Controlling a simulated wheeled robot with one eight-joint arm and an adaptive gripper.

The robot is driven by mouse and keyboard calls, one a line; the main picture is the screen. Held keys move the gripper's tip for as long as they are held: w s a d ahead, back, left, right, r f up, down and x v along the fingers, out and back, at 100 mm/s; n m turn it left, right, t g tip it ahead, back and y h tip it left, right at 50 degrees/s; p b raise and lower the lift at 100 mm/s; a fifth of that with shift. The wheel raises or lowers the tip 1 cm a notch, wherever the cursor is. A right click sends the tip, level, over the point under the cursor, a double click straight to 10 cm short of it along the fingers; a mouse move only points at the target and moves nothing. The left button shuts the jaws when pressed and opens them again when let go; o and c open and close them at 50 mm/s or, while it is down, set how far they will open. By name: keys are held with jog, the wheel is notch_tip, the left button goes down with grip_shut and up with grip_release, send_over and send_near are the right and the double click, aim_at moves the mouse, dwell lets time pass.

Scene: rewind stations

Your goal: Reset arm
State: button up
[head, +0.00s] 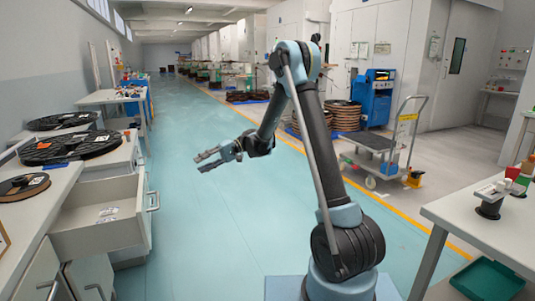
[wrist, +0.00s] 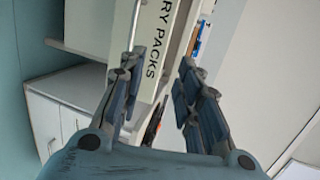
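My gripper (head: 205,162) is held in the air over the clear floor in the head view, pointing left toward the counters. Its fingers are apart with nothing between them. In the wrist view my gripper (wrist: 158,75) also shows its two fingers spread. Behind them is a pale panel with dark lettering that ends in "RY PACKS". My arm rises from its base, bends at the elbow and reaches down to the left.
At left, an open drawer (head: 98,222) with small white items sticks out below a counter holding black reels (head: 72,148). A white table (head: 480,215) stands at right with a green tray (head: 488,279) below. A trolley (head: 378,150) stands behind. The aisle floor is clear.

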jog(key=s+d+r+m+t+h, duration=0.25)
jog(key=s+d, duration=0.35)
jog(key=d, duration=0.5)
jog(key=s+d+r+m+t+h, duration=0.1)
jog(key=s+d+r+t+h, duration=0.3)
jog(key=d, duration=0.7)
jog(key=s+d+f+m+t+h, duration=0.1)
jog(key=s+d+f+t+h, duration=0.1)
jog(key=s+d+f, duration=0.4)
jog(key=s+d+f+m+t+h, duration=0.1)
jog(key=s+d+f+h, duration=0.3)
jog(key=s+d, duration=1.1)
jog(key=d+f, duration=0.2)
jog(key=d, duration=0.1)
jog(key=shift+s+d+t, duration=0.15)
jog(key=shift+t, duration=0.2)
jog(key=shift+m, duration=0.25)
